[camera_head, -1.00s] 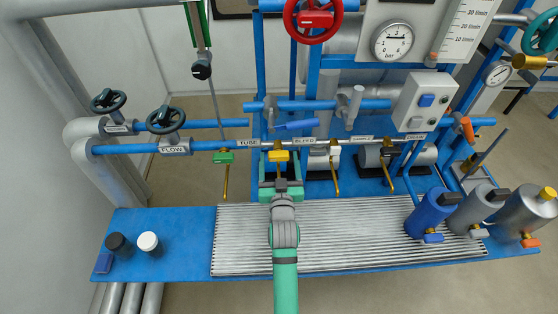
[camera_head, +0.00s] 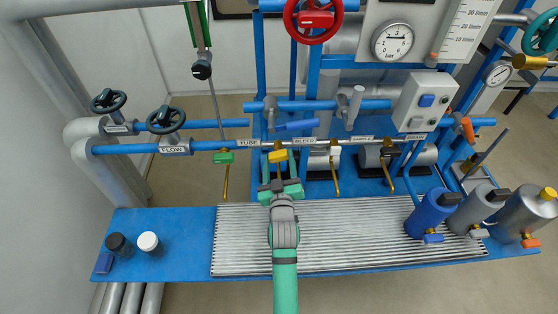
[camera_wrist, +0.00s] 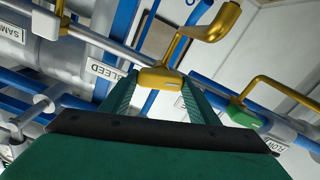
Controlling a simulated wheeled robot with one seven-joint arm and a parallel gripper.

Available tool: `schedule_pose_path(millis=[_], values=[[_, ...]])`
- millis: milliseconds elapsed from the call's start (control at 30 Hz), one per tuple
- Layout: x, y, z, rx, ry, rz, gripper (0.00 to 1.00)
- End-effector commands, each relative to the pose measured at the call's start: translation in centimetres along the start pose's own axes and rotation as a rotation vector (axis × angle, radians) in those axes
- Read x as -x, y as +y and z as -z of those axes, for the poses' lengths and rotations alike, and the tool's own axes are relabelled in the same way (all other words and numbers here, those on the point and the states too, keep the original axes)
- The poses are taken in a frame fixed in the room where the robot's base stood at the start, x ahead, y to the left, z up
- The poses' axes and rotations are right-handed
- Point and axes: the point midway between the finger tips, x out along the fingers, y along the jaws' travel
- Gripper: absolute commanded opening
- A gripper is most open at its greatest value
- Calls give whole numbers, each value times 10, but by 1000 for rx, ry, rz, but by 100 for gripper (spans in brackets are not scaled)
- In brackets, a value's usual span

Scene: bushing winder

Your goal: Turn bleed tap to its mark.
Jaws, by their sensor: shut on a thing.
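The bleed tap has a yellow handle (camera_head: 278,156) on the pipe beside the BLEED label (camera_head: 304,141). In the wrist view, the yellow handle (camera_wrist: 160,79) sits between the two green fingers of my gripper (camera_wrist: 162,88), which is shut on it. In the head view, my gripper (camera_head: 279,171) reaches up to the handle from the front, slightly rolled. The handle is tilted, its right end higher in the head view. A brass spout shows in the wrist view above the handle. No mark for the tap is discernible.
A green-handled tap (camera_head: 224,157) is on the pipe to the left, with a brass spout. More brass spouts hang to the right, under the SAMPLE and DRAIN labels. A ribbed grey tray (camera_head: 350,240) lies below my arm. Cylinders (camera_head: 433,212) stand at the right.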

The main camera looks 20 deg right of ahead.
Motion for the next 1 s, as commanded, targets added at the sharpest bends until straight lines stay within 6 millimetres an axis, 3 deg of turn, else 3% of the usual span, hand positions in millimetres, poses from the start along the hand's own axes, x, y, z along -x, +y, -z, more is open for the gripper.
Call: schedule_pose_path(millis=[1000], values=[[0, -3, -2, 957, -1, 2, 32]])
